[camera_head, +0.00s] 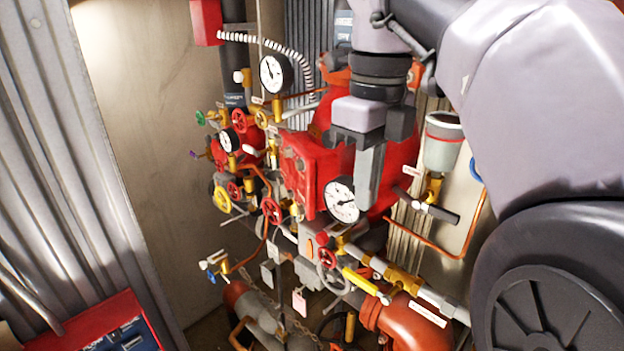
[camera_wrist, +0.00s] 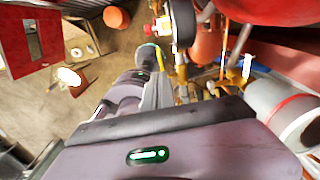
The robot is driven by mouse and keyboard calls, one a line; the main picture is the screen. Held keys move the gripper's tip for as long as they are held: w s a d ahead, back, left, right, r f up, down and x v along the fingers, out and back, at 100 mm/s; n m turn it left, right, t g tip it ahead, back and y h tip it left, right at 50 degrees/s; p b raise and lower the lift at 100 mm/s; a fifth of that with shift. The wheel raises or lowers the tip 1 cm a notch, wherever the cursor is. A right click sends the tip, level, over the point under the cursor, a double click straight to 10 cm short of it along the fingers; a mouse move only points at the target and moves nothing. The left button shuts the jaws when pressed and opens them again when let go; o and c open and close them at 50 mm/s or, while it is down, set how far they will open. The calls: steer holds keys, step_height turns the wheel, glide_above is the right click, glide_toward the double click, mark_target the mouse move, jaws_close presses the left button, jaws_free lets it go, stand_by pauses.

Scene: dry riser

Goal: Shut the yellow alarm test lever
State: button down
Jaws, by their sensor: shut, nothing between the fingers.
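The yellow lever (camera_head: 360,281) is in the lower middle of the head view. It slants down to the right, roughly in line with the brass pipe (camera_head: 403,281) beside it.
A black-handled valve (camera_head: 436,209) and a grey cup (camera_head: 443,142) stand to the right. Red pipework crowds the middle. A red box (camera_head: 113,325) is at lower left.

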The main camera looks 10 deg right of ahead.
mark_target(358, 276)
steer(key=f+b, duration=0.1)
steer(key=f, duration=0.3)
steer(key=f+b, duration=0.2)
steer(key=f, duration=0.3)
steer(key=f+b, duration=0.2)
steer(key=f, duration=0.2)
steer(key=shift+s+f, duration=0.2)
steer(key=shift+s, duration=0.1)
steer(key=shift+w+f, duration=0.1)
